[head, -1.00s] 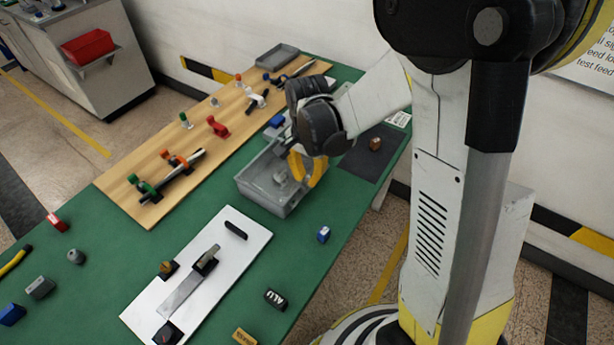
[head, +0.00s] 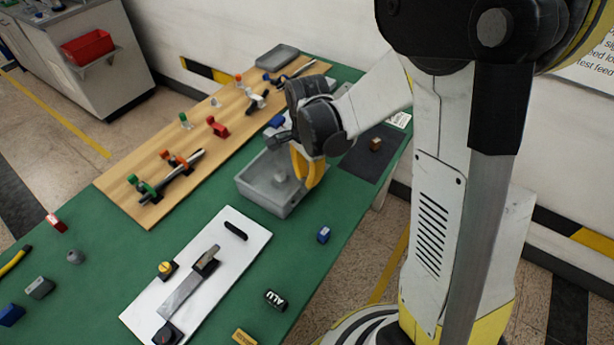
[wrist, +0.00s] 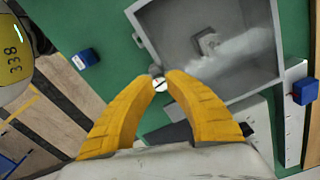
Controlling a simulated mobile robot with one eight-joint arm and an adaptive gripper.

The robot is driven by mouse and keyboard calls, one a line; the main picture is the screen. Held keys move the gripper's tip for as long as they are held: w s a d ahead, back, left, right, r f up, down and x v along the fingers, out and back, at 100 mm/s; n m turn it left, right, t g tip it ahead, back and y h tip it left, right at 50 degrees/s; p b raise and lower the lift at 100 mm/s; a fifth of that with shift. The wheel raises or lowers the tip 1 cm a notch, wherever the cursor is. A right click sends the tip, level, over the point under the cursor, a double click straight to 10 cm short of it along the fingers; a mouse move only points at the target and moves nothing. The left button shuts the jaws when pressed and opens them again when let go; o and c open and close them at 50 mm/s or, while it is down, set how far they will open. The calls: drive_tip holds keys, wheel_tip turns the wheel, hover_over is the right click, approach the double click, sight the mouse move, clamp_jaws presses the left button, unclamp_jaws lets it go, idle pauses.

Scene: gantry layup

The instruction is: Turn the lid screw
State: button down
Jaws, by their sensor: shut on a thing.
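My gripper (head: 307,184) points down at the near right side of the grey box (head: 262,196). In the wrist view its yellow fingers (wrist: 160,80) close on a small round head (wrist: 158,84) with a white and red face, which looks like the lid screw. It sits by the edge of the grey box (wrist: 236,92), and the fingers hide part of it. A pale sheen crosses the box; I cannot tell whether it is a clear lid. A grey block (wrist: 209,42) shows inside. The head view hides the screw behind the fingers.
A wooden board (head: 160,165) with several coloured clamps lies behind the box. A white board (head: 215,290) with a metal bar lies in front. Green table between is free.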

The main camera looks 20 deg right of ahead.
drive_tip(key=c, duration=1.3)
unclamp_jaws()
wheel_tip(320, 180, up, 12)
drive_tip(key=s+r+n+t, duration=0.2)
drive_tip(key=s+n+t, duration=0.1)
drive_tip(key=s+n, duration=0.3)
drive_tip(key=s+r+n+t, duration=0.2)
drive_tip(key=s+n+t, duration=0.2)
drive_tip(key=s+n, duration=0.2)
drive_tip(key=n, duration=0.2)
drive_tip(key=shift+s+r+n, duration=0.3)
